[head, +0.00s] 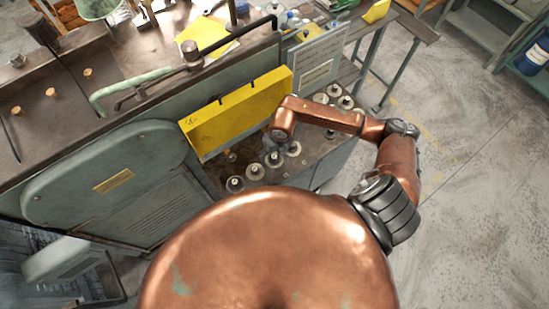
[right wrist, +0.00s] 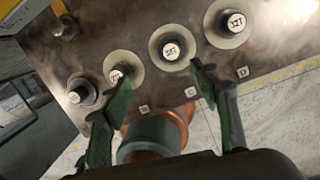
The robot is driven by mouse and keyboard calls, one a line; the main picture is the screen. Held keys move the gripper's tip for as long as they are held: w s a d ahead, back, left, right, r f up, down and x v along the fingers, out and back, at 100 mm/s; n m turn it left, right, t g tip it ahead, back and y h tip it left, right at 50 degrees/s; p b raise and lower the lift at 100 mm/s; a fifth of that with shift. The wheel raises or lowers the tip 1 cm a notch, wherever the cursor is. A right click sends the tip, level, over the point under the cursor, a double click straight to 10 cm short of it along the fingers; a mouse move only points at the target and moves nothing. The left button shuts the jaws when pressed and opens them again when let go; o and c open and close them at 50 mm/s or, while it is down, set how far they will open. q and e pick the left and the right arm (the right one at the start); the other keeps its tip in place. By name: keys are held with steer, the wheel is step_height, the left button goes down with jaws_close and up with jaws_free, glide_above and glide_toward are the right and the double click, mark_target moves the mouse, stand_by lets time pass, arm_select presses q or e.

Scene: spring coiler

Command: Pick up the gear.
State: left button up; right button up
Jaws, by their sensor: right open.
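Several round, pale gears with dark hubs and printed labels stand on a brown shelf (head: 215,170); I cannot tell which one the task means. In the head view, a front row includes one gear (head: 235,184) at the left and another (head: 292,149) at the right. My right gripper (head: 273,144) is over this row, small and partly hidden by my arm. In the right wrist view, my right gripper (right wrist: 160,73) is open and empty. Its left fingertip overlaps one gear (right wrist: 116,62); its right fingertip is beside another gear (right wrist: 172,42). My left gripper is not in view.
A yellow panel (head: 240,108) rises behind the front row, on the green machine (head: 110,175). More gears (head: 334,90) stand farther right on the shelf. Small letter tags (right wrist: 190,92) line the shelf edge. The floor (head: 470,190) to the right is clear.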

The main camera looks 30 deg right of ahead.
mark_target(274, 156)
steer(key=shift+w+d+f+h, duration=0.25)
steer(key=shift+d+f+h, duration=0.25)
steer(key=shift+d+f, duration=0.6)
steer(key=f, duration=0.1)
steer(key=w+f+p, duration=0.1)
steer(key=f, duration=0.1)
steer(key=f+p, duration=0.1)
steer(key=shift+w+a+f, duration=0.25)
steer(key=shift+f, duration=0.55)
steer(key=shift+c, duration=0.6)
steer(key=c, duration=1.3)
